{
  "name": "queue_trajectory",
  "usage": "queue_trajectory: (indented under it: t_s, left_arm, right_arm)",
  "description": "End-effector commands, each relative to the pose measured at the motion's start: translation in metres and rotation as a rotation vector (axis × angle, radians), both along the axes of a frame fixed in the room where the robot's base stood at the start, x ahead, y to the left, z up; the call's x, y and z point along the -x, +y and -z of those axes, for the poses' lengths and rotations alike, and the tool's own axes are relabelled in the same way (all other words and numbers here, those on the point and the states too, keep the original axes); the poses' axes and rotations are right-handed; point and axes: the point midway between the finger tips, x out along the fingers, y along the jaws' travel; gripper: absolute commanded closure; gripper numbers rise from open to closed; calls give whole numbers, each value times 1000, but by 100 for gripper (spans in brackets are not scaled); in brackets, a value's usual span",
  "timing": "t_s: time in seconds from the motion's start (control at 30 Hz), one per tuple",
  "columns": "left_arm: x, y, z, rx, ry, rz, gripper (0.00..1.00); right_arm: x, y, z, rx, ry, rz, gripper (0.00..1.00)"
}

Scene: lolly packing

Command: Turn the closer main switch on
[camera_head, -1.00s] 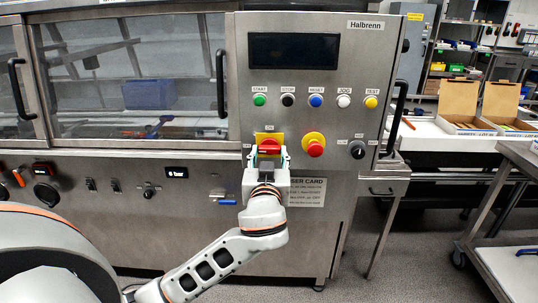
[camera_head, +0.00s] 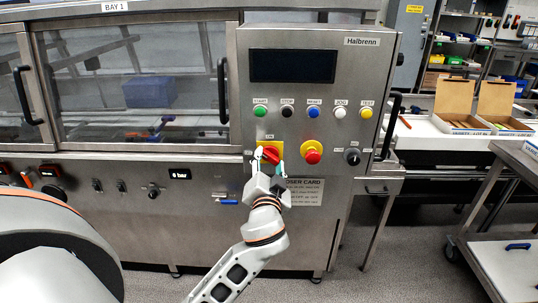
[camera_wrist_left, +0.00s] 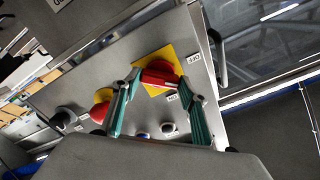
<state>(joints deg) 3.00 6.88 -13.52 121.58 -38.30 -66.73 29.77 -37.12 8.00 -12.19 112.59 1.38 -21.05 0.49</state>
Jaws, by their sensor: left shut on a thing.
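The main switch is a red knob (camera_head: 271,154) on a yellow plate (camera_head: 264,145) on the steel control panel, with an "ON" label above it. The knob is tilted in the head view. My left gripper (camera_head: 268,156) reaches it from below, its fingertips on both sides of the knob. In the left wrist view the red knob (camera_wrist_left: 160,77) sits between the two teal-padded fingers of the gripper (camera_wrist_left: 159,88), which is shut on it. The fingers partly cover the yellow plate. My right gripper is not in view.
A red mushroom button (camera_head: 312,156) on a yellow ring sits just right of the switch, close to the fingers. A black selector (camera_head: 352,156) is further right. Several push buttons and a dark display (camera_head: 292,66) are above. A user card (camera_head: 304,190) is below.

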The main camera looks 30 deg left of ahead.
Motion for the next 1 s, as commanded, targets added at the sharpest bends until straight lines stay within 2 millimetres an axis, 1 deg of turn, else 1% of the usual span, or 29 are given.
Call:
queue_trajectory:
  t_s: [0.03,0.07,0.2,0.33,0.7,1.0]
  left_arm:
    - [0,0,-2,-35,26,-2,79]
    - [0,0,-2,-60,40,-1,79]
    - [0,0,-1,-174,109,-1,79]
    - [0,0,-1,-278,172,0,79]
    - [0,0,0,-559,343,-1,79]
    - [0,0,0,-712,437,0,79]
  right_arm:
    - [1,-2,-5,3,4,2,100]
    - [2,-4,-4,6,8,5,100]
    - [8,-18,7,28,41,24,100]
    - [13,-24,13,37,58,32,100]
    - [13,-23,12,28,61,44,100]
    - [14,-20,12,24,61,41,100]
